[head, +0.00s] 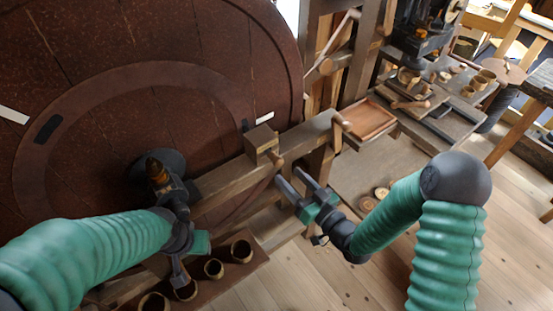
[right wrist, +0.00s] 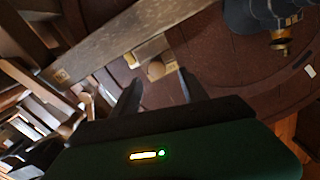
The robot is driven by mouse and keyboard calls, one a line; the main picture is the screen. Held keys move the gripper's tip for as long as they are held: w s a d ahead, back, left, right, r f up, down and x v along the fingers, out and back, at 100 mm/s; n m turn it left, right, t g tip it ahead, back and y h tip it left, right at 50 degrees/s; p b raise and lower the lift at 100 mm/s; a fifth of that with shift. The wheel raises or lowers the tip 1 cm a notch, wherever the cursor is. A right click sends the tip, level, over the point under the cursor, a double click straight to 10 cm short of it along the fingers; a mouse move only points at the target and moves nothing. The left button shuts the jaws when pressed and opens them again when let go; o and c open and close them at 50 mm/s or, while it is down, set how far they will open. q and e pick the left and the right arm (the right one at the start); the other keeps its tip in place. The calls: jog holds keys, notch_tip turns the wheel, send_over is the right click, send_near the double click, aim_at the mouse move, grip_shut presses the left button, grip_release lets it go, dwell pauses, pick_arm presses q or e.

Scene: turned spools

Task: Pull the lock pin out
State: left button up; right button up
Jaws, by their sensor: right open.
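The lock pin (head: 275,157) is a short wooden peg with a rounded end, sticking out of a wooden block (head: 258,138) on the beam beside the big wheel. In the right wrist view the pin's round end (right wrist: 156,70) shows between and beyond the fingertips, in front of the block (right wrist: 147,50). My right gripper (head: 290,178) is open and empty, its fingers pointing at the pin from just below, apparently apart from it. It also shows in the right wrist view (right wrist: 160,82).
The big dark-red wheel (head: 220,60) fills the left. The wooden beam (head: 310,130) runs across its front. Several small cups (head: 214,268) stand on a low board at the bottom. A bench with a tray (head: 368,118) and bowls is at the right. Open floor lies below.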

aim_at(282, 163)
jog(key=p+x, duration=0.1)
jog(key=x, duration=0.5)
jog(key=shift+w+d, duration=0.1)
jog(key=shift+w, duration=0.7)
jog(key=shift+a, duration=0.6)
jog(key=c, duration=0.7)
jog(key=shift+d+f, duration=0.1)
jog(key=shift+d, duration=0.05)
grip_shut()
jog(key=shift+d, duration=0.15)
